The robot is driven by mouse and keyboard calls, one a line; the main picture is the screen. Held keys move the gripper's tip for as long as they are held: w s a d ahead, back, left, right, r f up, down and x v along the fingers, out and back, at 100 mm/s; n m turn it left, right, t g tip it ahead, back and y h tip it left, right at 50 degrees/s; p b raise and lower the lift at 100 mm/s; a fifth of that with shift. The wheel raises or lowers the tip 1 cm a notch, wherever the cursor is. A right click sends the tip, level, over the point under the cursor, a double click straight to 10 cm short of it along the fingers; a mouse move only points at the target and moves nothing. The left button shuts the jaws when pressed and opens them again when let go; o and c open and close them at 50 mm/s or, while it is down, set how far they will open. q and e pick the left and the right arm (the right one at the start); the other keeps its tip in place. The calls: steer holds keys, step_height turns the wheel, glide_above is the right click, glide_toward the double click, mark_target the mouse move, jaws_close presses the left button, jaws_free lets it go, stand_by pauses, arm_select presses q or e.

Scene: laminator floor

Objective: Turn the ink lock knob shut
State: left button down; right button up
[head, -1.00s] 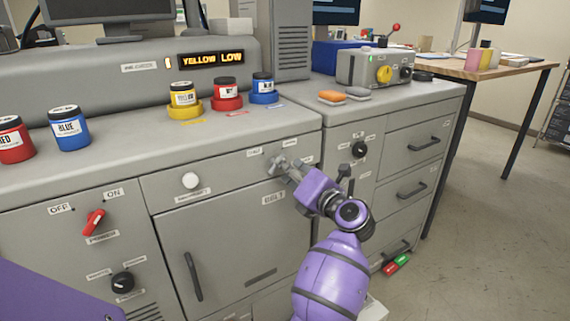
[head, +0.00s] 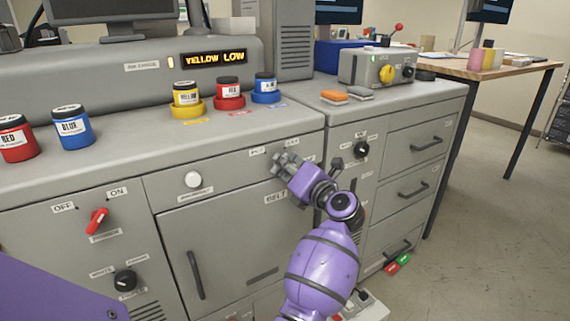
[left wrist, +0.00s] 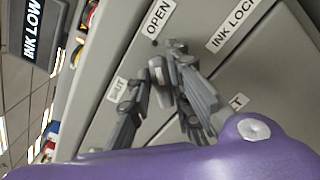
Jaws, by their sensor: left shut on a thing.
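The ink lock knob (left wrist: 158,78) is a small grey knob on the upper front panel of the grey machine. It shows between the fingers in the left wrist view, near the labels OPEN (left wrist: 159,18), SHUT (left wrist: 117,90) and INK LOCK (left wrist: 231,27). My left gripper (head: 283,163) is at that panel, right of the white button, with its grey fingers shut on the knob. It also shows in the left wrist view (left wrist: 163,92). In the head view the fingers hide the knob. Its exact pointing is hard to tell. My right gripper is not in view.
The display (head: 214,59) reads YELLOW LOW. Yellow (head: 187,97), red (head: 229,92) and blue (head: 265,87) ink jars stand in rings on the top above the panel. A black knob (head: 361,149) and drawer handles are right of my arm. The belt door (head: 235,245) is below.

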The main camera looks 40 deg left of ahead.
arm_select(q)
steer(key=shift+d+f, duration=0.1)
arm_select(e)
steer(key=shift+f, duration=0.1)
arm_select(q)
steer(key=n+b, duration=0.4)
steer(key=n, duration=0.2)
steer(key=n+b, duration=0.5)
steer(key=n, duration=0.1)
steer(key=s+n+b, duration=0.1)
steer(key=n+b, duration=0.4)
steer(key=n, duration=0.1)
steer(key=shift+s+a, duration=0.1)
steer(key=shift+a, duration=0.15)
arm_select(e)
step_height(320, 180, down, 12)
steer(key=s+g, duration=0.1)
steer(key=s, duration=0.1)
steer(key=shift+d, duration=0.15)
arm_select(q)
steer(key=shift+r, duration=0.2)
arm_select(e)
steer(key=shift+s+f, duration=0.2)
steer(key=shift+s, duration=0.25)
arm_select(q)
steer(key=c, duration=1.7)
jaws_free()
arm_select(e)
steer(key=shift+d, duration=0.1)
